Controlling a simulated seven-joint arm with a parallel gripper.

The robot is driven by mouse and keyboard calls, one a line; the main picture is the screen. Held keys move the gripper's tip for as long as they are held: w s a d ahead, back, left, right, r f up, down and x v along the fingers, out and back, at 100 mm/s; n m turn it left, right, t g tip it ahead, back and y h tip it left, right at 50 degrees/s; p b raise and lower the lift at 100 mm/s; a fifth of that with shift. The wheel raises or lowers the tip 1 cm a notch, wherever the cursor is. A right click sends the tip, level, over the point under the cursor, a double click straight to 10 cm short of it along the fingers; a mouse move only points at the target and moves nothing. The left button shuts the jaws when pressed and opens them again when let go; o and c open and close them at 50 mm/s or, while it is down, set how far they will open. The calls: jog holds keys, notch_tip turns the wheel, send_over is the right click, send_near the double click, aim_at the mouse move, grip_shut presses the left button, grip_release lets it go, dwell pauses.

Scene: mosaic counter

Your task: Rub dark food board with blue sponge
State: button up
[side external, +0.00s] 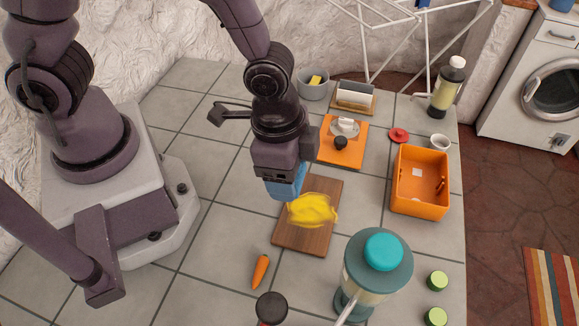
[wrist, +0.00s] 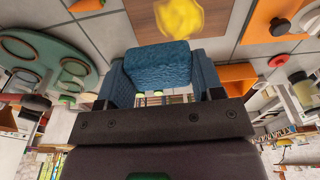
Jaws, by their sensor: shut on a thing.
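The dark brown food board (side external: 298,238) lies on the tiled counter in the side view, and part of it shows at the top of the wrist view (wrist: 228,18). A bright yellow smear (side external: 313,209) covers its upper middle and also shows in the wrist view (wrist: 180,17). My gripper (side external: 284,189) points down over the board's upper left edge. In the wrist view its blue fingers are shut on the textured blue sponge (wrist: 158,66), held between them. I cannot tell whether the sponge touches the board.
An orange board (side external: 328,153) with a dark-knobbed item lies behind. An orange bin (side external: 421,182) stands right. A teal-lidded blender (side external: 378,270) stands front right, and a carrot (side external: 260,272) lies front left. A dark-capped item (side external: 271,309) is at the front. Bare tiles lie left of the board.

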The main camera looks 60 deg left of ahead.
jog(key=w+d+f+m, duration=0.1)
jog(key=w+m, duration=0.3)
jog(key=w+d+f+m+g, duration=0.1)
jog(key=w+d+f+m, duration=0.1)
jog(key=w+m, duration=0.3)
jog(key=shift+w+d+f, duration=0.25)
jog(key=shift+f, duration=0.05)
